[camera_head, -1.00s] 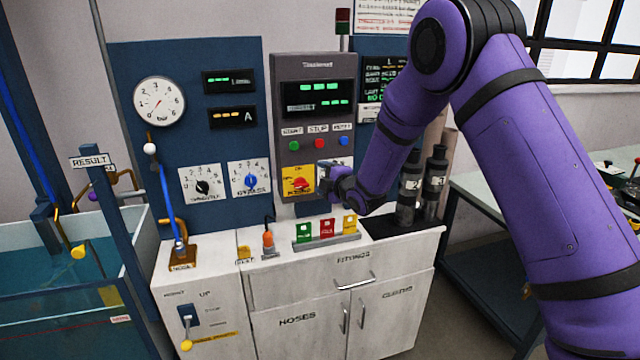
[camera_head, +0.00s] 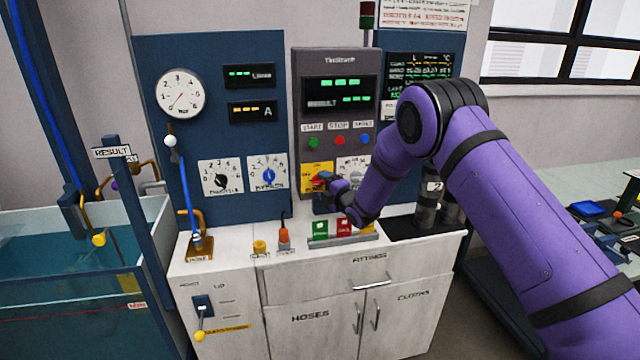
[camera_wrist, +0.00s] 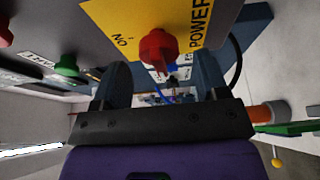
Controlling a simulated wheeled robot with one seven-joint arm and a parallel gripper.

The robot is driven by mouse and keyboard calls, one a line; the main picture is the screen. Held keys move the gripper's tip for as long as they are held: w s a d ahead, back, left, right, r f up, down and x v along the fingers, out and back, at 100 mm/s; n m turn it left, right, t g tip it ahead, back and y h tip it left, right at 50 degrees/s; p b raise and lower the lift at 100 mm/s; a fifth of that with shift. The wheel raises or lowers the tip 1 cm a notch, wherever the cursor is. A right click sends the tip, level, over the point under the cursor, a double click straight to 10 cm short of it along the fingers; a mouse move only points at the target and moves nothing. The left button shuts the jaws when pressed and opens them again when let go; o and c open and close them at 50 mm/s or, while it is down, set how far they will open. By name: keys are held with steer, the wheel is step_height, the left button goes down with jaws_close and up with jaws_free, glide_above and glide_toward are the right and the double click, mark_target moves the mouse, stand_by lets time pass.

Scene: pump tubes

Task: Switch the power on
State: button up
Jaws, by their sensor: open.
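The red POWER knob (camera_head: 318,180) sits on a yellow plate (camera_head: 313,168) at the lower left of the grey control panel. In the wrist view the red knob (camera_wrist: 158,48) stands out from the yellow plate (camera_wrist: 115,22), which is lettered POWER. My gripper (camera_wrist: 162,72) is open, with one finger on each side of the knob and a gap on both sides. In the head view my gripper (camera_head: 324,196) is at the knob and partly covers it. Whether the fingertips touch the plate cannot be told.
Green, red and blue buttons (camera_head: 339,140) sit above the knob. White dials (camera_head: 220,179) are to the left. A rack with green, red and yellow blocks (camera_head: 343,241) stands on the cabinet below my gripper. Dark cylinders (camera_head: 428,208) stand to the right.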

steer(key=shift+x, duration=1.3)
steer(key=shift+c, duration=0.2)
steer(key=c, duration=0.8)
